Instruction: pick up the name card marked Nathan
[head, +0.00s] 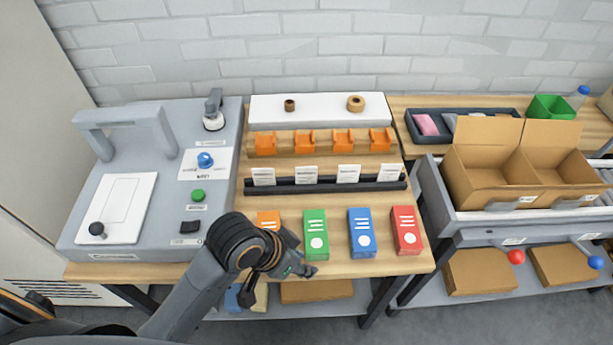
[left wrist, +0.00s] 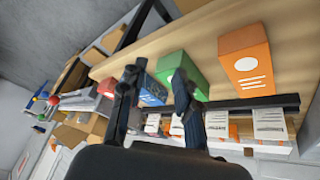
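Several white name cards stand upright in a row in a black rack (head: 325,184) on the wooden table, for instance the leftmost card (head: 263,176) and the rightmost card (head: 389,173). Their print is too small to read, so I cannot tell which is marked Nathan. The left wrist view also shows the cards (left wrist: 270,124) and the rack (left wrist: 257,103), turned on their side. My left gripper (head: 300,262) is over the table's front edge, nearer than the rack and apart from the cards. Its two fingers (left wrist: 157,82) are spread with nothing held between them. My right gripper is not seen.
Orange (head: 268,219), green (head: 315,232), blue (head: 361,233) and red (head: 407,230) boxes stand in front of the rack. Orange holders (head: 305,143) sit behind it. A grey machine (head: 150,165) is on the left, cardboard boxes (head: 490,170) on the right.

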